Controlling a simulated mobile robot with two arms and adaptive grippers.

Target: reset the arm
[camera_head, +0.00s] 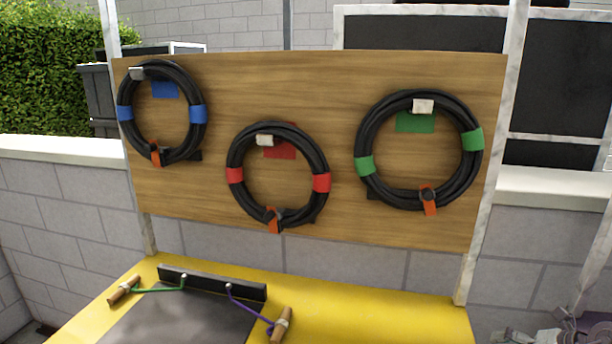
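A grey jointed mechanical part (552,335) shows at the bottom right corner and looks like part of my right gripper. It is cut off by the frame edge, and its fingers cannot be made out. It is low and to the right of the yellow surface, apart from the hanging cables. My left gripper is not in view.
A wooden board (330,90) between white posts holds black cable coils with blue (198,114), red (321,183) and green (472,139) bands. Below, a yellow surface (385,318) bears a dark panel (180,318) and two wooden-handled tools, one green-corded (124,290), one purple-corded (282,325).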

